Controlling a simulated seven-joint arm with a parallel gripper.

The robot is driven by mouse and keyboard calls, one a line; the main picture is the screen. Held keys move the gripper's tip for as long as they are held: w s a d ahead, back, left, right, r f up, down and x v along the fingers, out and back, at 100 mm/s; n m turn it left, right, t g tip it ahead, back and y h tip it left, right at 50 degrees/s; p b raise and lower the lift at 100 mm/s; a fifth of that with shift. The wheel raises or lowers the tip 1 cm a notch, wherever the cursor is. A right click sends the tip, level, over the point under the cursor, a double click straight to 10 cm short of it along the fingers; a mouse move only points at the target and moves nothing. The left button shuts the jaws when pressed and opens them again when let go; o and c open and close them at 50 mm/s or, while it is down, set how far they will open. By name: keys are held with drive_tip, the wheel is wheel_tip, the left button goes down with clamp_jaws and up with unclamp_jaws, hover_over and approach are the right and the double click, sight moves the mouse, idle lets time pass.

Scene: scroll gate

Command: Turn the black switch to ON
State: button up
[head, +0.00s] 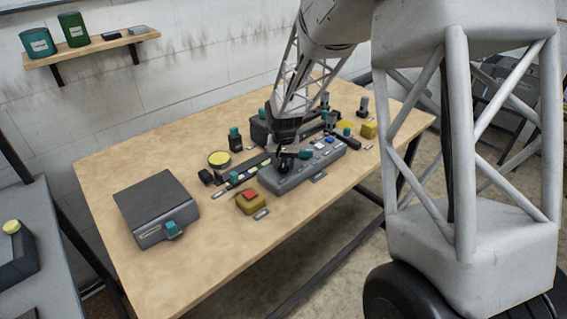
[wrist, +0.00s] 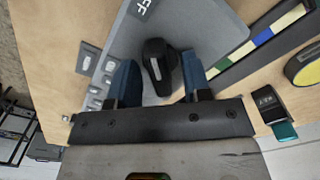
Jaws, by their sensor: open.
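The black switch (wrist: 155,60) is a knob with a pale mark, standing on a grey panel (wrist: 205,25). White letters reading "FF" show on the panel at the top edge of the wrist view. My gripper (wrist: 159,64) is open, with one blue finger on each side of the switch. I cannot tell whether either finger touches it. In the head view my gripper (head: 283,153) is over the left end of the grey panel (head: 325,165), and it largely hides the switch there.
A dark grey box (head: 155,198) stands at the left of the wooden table (head: 110,165). A strip with coloured segments (wrist: 265,40) runs beside the panel. Several small devices crowd the back.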

clamp_jaws()
idle(0.3)
drive_tip(key=shift+n, duration=0.3)
drive_tip(key=n, duration=0.8)
drive_tip(key=shift+n, duration=0.3)
drive_tip(key=n, duration=0.4)
drive_tip(key=shift+n, duration=0.3)
drive_tip(key=n, duration=0.4)
drive_tip(key=shift+r, duration=0.1)
